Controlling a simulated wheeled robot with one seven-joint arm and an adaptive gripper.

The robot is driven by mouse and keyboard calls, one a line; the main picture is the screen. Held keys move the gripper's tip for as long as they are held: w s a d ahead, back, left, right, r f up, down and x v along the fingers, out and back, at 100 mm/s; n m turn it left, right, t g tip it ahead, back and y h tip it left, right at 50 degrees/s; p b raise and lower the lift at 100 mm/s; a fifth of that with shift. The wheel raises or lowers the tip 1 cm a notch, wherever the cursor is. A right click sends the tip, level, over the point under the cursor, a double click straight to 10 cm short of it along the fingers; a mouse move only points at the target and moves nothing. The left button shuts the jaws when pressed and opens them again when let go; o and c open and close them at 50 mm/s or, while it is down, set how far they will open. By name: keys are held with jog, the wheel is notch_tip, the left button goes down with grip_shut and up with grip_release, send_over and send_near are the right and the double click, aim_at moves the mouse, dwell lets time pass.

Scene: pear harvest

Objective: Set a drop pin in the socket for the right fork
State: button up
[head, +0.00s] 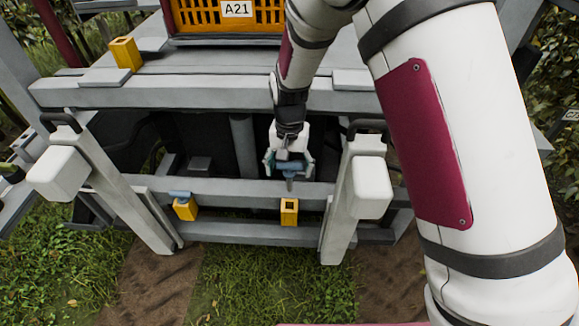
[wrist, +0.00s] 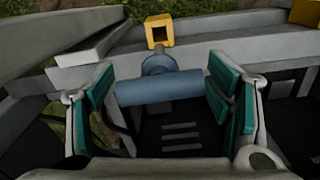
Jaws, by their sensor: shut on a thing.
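My gripper (head: 289,163) is shut on a blue-grey drop pin (head: 289,171), across its crossbar. In the wrist view the pin's crossbar (wrist: 160,89) lies between the teal finger pads of my gripper (wrist: 162,84). The pin's shank points down in the head view, just above the right yellow socket (head: 289,212). This socket has a square opening and also shows in the wrist view (wrist: 159,28), beyond the pin. The pin appears outside the socket; the exact gap is hard to tell. A second yellow socket (head: 186,210), to the left, has a blue-grey pin (head: 180,195) at its top.
Grey sloping legs with white end blocks (head: 59,174) (head: 371,187) flank the sockets. A grey beam (head: 200,95) runs above. An orange crate marked A21 (head: 228,14) and a yellow block (head: 125,54) sit higher up. Grass lies below.

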aim_at(289, 183)
jog(key=shift+f+b, duration=2.8)
jog(key=shift+f, duration=3.95)
jog(key=o, duration=1.3)
jog(key=shift+o, duration=0.5)
jog(key=shift+r+p, duration=1.65)
jog(key=shift+r, duration=1.85)
